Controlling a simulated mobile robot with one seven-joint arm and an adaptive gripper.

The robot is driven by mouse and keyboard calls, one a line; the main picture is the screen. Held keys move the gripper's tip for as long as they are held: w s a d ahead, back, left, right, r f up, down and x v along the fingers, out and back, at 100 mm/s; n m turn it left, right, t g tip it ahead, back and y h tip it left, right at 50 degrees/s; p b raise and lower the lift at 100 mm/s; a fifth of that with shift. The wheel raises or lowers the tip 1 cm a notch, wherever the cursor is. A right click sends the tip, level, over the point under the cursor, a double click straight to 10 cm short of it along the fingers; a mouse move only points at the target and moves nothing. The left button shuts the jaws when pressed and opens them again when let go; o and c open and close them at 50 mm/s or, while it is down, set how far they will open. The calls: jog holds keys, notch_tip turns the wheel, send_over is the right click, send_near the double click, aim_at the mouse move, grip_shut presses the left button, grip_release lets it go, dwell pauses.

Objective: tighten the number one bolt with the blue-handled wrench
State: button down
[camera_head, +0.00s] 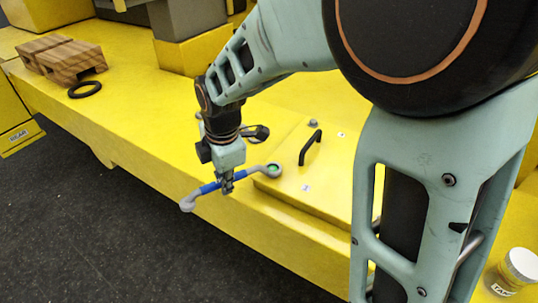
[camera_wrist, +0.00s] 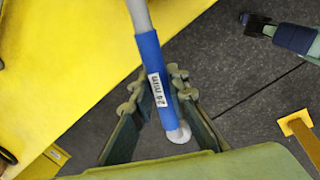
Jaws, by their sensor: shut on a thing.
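The blue-handled wrench (camera_head: 209,188) lies across my gripper (camera_head: 227,184), which is shut on its blue grip. Its grey left end hangs over the deck's front edge. Its right ring end (camera_head: 274,170) is at the left edge of a raised yellow panel, with something green inside the ring. I cannot tell whether the ring is seated on a bolt. In the wrist view, the blue handle (camera_wrist: 150,55) with a "24 mm" label runs between my gripper's fingers (camera_wrist: 156,90); the ring end is out of view. A grey bolt (camera_head: 313,123) stands at the panel's back. The bolt numbers are unreadable.
A black handle (camera_head: 311,147) stands up from the yellow panel (camera_head: 285,196). Wooden blocks (camera_head: 62,58) and a black ring (camera_head: 85,89) lie at the back left. A labelled jar (camera_head: 514,271) is at the lower right. Dark floor lies in front of the deck.

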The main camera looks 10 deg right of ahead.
jog(key=shift+w+p+v, duration=0.15)
jog(key=shift+p+v, duration=0.5)
jog(key=shift+v, duration=0.25)
jog(key=shift+w+p+v, duration=0.2)
jog(key=shift+p+v, duration=0.4)
jog(key=shift+v, duration=0.3)
jog(key=shift+a+r, duration=0.15)
jog(key=shift+a, duration=0.05)
